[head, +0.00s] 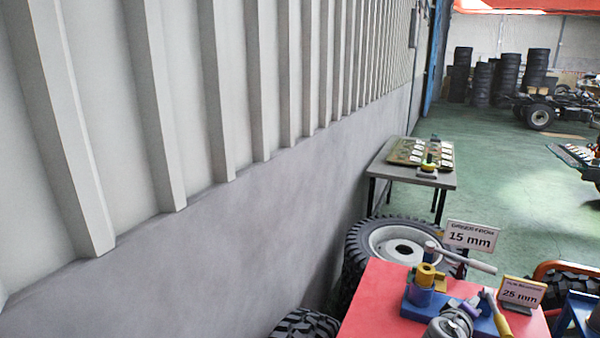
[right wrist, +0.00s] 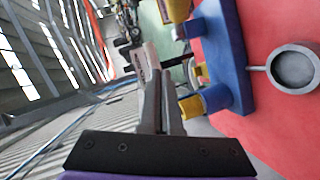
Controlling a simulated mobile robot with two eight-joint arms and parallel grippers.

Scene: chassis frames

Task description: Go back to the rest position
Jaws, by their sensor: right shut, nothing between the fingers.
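My right gripper (right wrist: 158,78) shows in the right wrist view, its two fingers together with nothing between them. It is tilted beside the red table top (right wrist: 262,138), near a blue holder (right wrist: 222,45) with yellow and blue parts. The fingers do not appear to touch the holder, though depth is hard to judge. In the head view the red table (head: 378,305) is at the bottom right; I cannot clearly pick out my right gripper there. My left gripper is in neither view.
A grey ring-shaped part (right wrist: 295,68) lies on the red table. Signs reading 15 mm (head: 470,237) and 25 mm (head: 522,292) stand there. Tyres (head: 398,245) lie between the wall (head: 250,240) and table. A grey table (head: 440,180) stands behind.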

